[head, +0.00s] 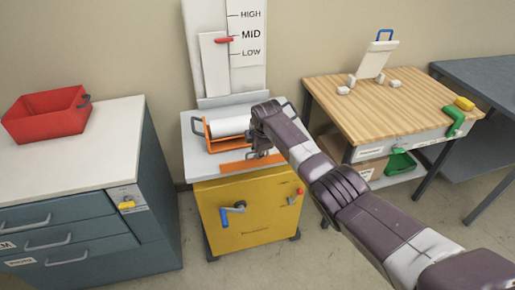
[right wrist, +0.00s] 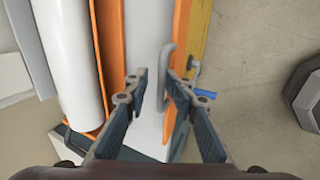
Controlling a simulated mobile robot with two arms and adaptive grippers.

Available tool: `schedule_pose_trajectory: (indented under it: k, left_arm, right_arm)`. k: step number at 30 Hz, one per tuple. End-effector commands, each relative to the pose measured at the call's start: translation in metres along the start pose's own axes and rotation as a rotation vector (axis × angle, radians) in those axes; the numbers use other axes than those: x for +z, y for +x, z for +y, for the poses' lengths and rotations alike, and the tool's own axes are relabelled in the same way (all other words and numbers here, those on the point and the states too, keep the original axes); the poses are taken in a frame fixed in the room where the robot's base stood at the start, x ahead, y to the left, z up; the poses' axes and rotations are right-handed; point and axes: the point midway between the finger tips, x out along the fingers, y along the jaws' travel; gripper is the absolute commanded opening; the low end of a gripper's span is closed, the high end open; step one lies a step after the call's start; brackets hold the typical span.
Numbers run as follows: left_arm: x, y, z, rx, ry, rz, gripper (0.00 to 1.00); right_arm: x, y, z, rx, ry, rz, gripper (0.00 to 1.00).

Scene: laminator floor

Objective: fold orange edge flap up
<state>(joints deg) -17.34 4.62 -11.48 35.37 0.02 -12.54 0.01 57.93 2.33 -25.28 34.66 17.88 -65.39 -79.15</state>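The orange edge flap (head: 250,164) lies along the front edge of the laminator's white top, above the yellow cabinet. It also shows in the right wrist view as a long orange strip (right wrist: 182,30). A grey bar handle (right wrist: 168,53) is on the flap. My right gripper (head: 260,153) is over the right part of the flap. In the right wrist view its fingers (right wrist: 155,78) are apart, with the white top between them. The right finger overlaps the handle; whether they touch I cannot tell. My left gripper is not in view.
A white roll (head: 229,127) lies in an orange cradle behind the flap. The yellow cabinet (head: 262,215) has a blue-handled crank (head: 238,206). A wooden table (head: 395,105) stands right; a drawer cabinet (head: 100,130) with a red bin (head: 47,116) stands left. Floor shows between them.

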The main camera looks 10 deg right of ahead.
Motion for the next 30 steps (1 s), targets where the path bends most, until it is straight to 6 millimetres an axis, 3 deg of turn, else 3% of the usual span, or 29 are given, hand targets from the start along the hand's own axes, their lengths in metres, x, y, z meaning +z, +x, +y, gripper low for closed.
schedule_pose_trajectory:
  k: [8,24,30]
  left_arm:
    - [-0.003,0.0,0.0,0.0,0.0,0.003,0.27]
    - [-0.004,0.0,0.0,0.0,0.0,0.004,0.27]
    - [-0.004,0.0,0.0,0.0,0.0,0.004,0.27]
  right_arm:
    - [0.001,-0.019,0.0,0.002,-0.001,0.0,0.24]
    - [0.001,-0.103,0.001,0.004,-0.001,-0.001,0.24]
    - [0.0,-0.118,0.0,0.001,-0.001,0.0,0.24]
